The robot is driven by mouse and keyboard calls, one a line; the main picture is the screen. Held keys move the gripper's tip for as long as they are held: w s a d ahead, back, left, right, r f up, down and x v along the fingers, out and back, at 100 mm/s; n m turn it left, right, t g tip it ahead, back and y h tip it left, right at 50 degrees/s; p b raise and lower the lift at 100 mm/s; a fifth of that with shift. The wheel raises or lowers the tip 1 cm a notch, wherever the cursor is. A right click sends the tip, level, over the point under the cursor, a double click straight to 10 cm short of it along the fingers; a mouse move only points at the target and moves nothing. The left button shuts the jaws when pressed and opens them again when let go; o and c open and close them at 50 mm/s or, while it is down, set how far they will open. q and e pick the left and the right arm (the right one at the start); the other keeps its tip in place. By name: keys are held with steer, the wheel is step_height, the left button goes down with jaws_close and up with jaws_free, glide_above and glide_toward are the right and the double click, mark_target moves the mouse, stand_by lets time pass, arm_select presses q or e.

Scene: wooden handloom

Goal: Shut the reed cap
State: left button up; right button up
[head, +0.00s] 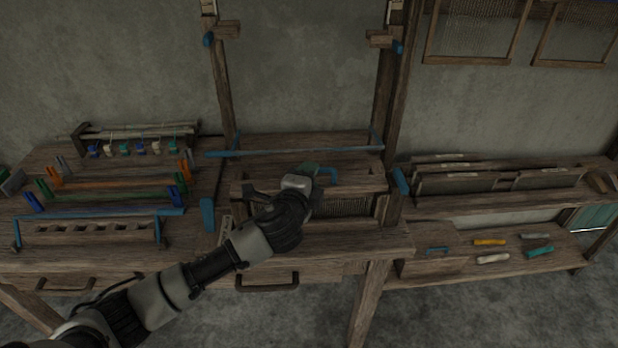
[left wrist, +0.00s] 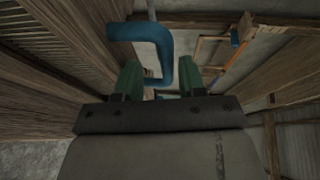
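The reed (head: 352,207) stands as a dark comb in the loom frame in the middle of the head view. A wooden bar above it (head: 352,184), which looks like the reed cap, carries a blue handle (head: 327,174). My left gripper (head: 308,170) is over this bar, just left of the handle and partly hidden by my wrist. In the left wrist view its green fingers (left wrist: 160,84) are apart, with the bent blue handle (left wrist: 152,35) ahead and its lower end seen between them. I cannot tell whether they touch. My right gripper is not in view.
A blue bar (head: 290,152) crosses behind the gripper, between the loom's uprights. A rack with coloured rods (head: 110,192) stands at left. Wooden frames (head: 495,180) stand on the right shelf, with coloured pieces (head: 490,242) below. A drawer handle (head: 267,287) juts out in front.

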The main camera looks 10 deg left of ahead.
arm_select(q)
steer(key=shift+r, duration=0.15)
steer(key=s+a+r, duration=0.1)
steer(key=s, duration=0.9)
steer(key=shift+s+a, duration=0.15)
steer(key=shift+s, duration=0.25)
